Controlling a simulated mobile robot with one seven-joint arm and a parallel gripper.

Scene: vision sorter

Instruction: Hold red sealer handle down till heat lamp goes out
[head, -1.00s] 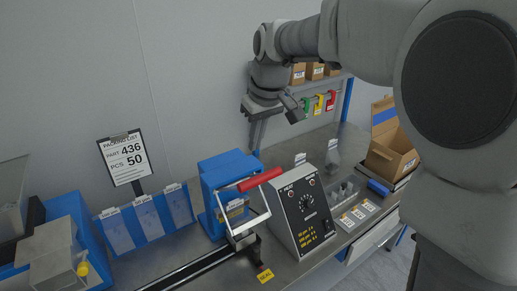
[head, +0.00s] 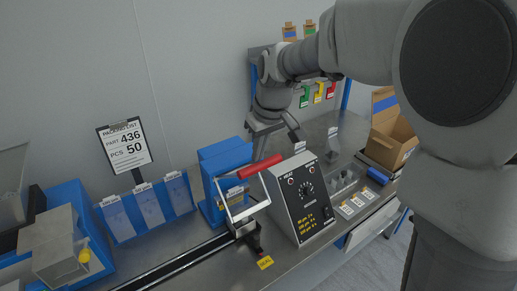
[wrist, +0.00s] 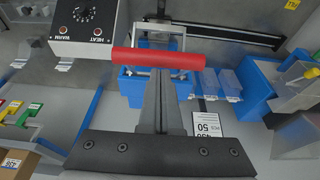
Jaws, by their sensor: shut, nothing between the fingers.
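The red sealer handle (head: 259,166) is a thick bar on a white metal frame, raised at a slant above the blue sealer (head: 223,165). In the wrist view the red handle (wrist: 158,58) lies across the picture just past my fingertips. My gripper (head: 259,157) is shut and empty, pointing down close above the handle; I cannot tell whether it touches. The shut fingers also show in the wrist view (wrist: 163,75). The control box (head: 295,205) right of the sealer carries small red HEAT and WARM lamps; I cannot tell whether the heat lamp (head: 291,182) is lit.
Blue bins (head: 148,208) stand left of the sealer, with a packing list board (head: 124,145) behind. A dark rail (head: 190,258) runs along the front. An open cardboard box (head: 390,145) stands at the right. Colored tags hang under the back shelf.

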